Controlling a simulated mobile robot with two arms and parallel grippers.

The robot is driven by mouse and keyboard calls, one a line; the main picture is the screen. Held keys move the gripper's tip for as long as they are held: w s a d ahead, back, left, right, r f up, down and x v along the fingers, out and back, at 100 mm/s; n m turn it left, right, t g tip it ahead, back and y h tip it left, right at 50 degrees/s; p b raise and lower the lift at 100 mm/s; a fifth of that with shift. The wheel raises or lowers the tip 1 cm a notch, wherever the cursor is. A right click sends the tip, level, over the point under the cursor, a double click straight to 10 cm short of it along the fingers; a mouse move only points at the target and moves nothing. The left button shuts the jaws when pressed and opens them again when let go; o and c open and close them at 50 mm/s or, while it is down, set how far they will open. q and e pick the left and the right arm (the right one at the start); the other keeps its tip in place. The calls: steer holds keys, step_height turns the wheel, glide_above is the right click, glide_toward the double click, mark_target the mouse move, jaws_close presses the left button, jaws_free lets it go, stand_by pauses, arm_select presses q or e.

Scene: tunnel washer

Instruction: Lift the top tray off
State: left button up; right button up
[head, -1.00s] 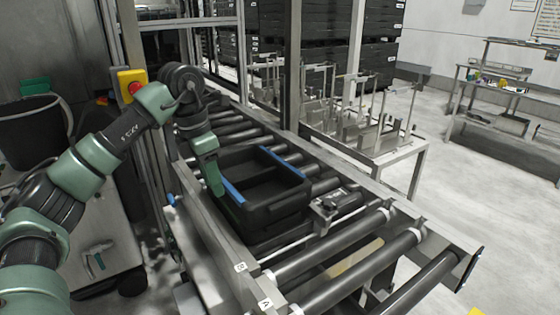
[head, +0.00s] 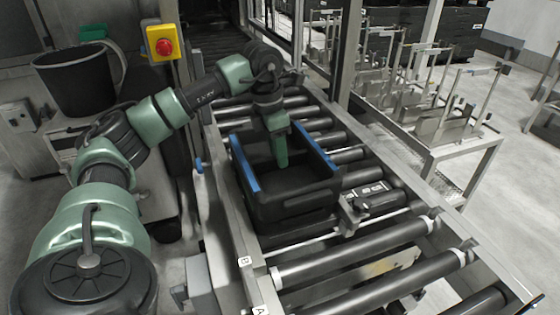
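A black tray (head: 297,204) with blue strips along its left and right rims sits on the roller conveyor. A second dark band shows directly beneath its front wall, which looks like another tray under it. My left gripper (head: 281,164) points down over the inside of the top tray, between the blue rims and nearer the far end. It appears clear of both rims. Its fingers overlap in this view, so I cannot tell whether they are open or shut. My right gripper is not in view.
The roller conveyor (head: 350,258) has bare rollers in front of and behind the trays. A metal side rail runs close along the trays' left. A yellow box with a red button (head: 163,43) stands at the upper left, near a black bucket (head: 80,78). Metal racks stand right.

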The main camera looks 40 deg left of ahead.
arm_select(q)
steer(key=shift+w+f, duration=0.2)
steer(key=shift+f, duration=0.8)
steer(key=shift+c, duration=0.3)
steer(key=shift+r, duration=0.1)
jaws_close()
